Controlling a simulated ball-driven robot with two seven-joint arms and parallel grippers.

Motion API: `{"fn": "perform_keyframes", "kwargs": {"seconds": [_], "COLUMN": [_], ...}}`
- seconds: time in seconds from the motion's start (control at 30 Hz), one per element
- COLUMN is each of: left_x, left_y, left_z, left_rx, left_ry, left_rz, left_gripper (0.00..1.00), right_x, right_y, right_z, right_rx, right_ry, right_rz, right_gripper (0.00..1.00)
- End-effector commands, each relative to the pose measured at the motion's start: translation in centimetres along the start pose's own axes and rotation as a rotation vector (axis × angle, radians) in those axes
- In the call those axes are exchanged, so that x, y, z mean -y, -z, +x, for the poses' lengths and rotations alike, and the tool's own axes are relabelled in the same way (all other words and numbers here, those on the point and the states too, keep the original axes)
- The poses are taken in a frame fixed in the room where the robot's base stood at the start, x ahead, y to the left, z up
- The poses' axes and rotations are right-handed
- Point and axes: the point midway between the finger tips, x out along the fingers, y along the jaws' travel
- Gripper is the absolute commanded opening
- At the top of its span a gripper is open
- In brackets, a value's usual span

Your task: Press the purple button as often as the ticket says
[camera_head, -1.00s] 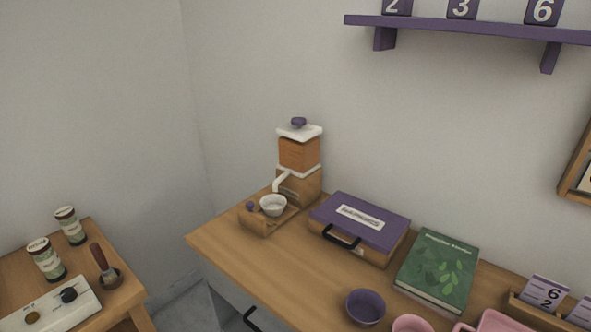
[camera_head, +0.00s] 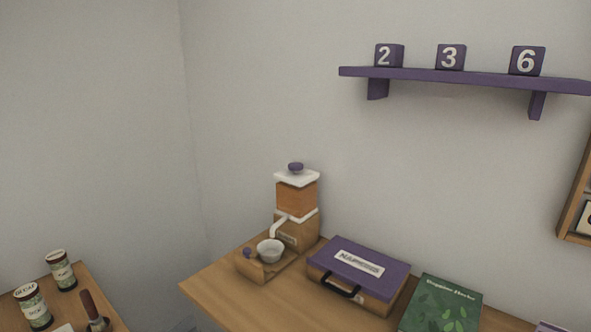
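A wooden grinder-like dispenser (camera_head: 296,195) with a white lid stands on the wooden counter. A small purple knob or button (camera_head: 247,253) sits at the front left of its base, beside a white bowl (camera_head: 270,250). Another purple knob (camera_head: 295,167) tops the lid. I cannot tell for certain which one is the button. Only the top edge of a purple-and-white card (camera_head: 552,327) shows at the bottom right; its writing is cut off, and I cannot tell if it is the ticket. Neither of my grippers is in view.
A purple-lidded box (camera_head: 358,270) and a green book (camera_head: 441,308) lie right of the dispenser. A purple shelf (camera_head: 460,79) holds cubes reading 2, 3 and 6. Tins (camera_head: 61,270) stand on a side table at left. A framed board (camera_head: 577,200) hangs at right.

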Motion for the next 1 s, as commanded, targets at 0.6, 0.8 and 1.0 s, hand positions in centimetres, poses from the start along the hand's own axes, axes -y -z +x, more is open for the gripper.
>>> {"fn": "perform_keyframes", "kwargs": {"seconds": [0.6,0.8,1.0], "left_x": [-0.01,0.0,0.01], "left_y": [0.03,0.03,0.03], "left_z": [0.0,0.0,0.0], "left_rx": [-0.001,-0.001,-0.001], "left_ry": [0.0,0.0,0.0], "left_rz": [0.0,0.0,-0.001], "left_gripper": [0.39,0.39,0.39], "right_x": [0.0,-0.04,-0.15], "right_y": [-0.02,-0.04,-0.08], "right_z": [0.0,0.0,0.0], "right_rx": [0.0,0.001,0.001], "right_ry": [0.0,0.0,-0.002], "right_rz": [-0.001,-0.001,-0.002], "right_gripper": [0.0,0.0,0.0]}}
